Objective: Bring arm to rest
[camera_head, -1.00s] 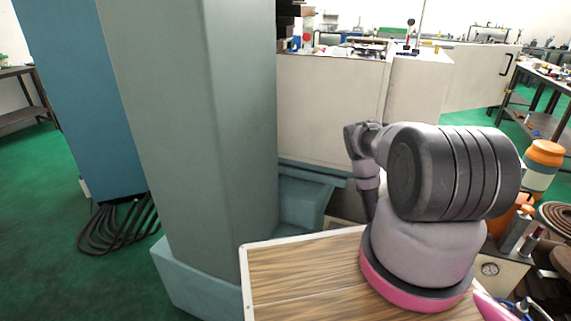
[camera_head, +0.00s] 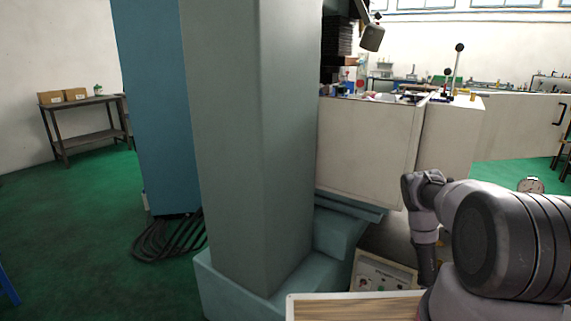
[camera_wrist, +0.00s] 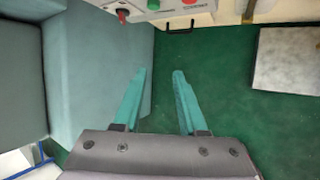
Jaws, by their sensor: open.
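My gripper (camera_wrist: 159,82) shows in the wrist view with its two teal fingers spread apart. It is open, and nothing is between the fingers. Green floor and the side of a teal machine base (camera_wrist: 95,55) lie beyond the fingertips. In the head view my grey arm (camera_head: 500,240) is folded at the lower right, above the wooden top. The gripper itself cannot be made out in the head view.
A large grey-green machine column (camera_head: 250,150) stands left of my arm, with a blue cabinet (camera_head: 155,110) behind it. A control panel (camera_head: 383,272) sits low beside the column. Cables (camera_head: 170,237) lie on the floor. Open green floor (camera_head: 70,210) spreads at the left.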

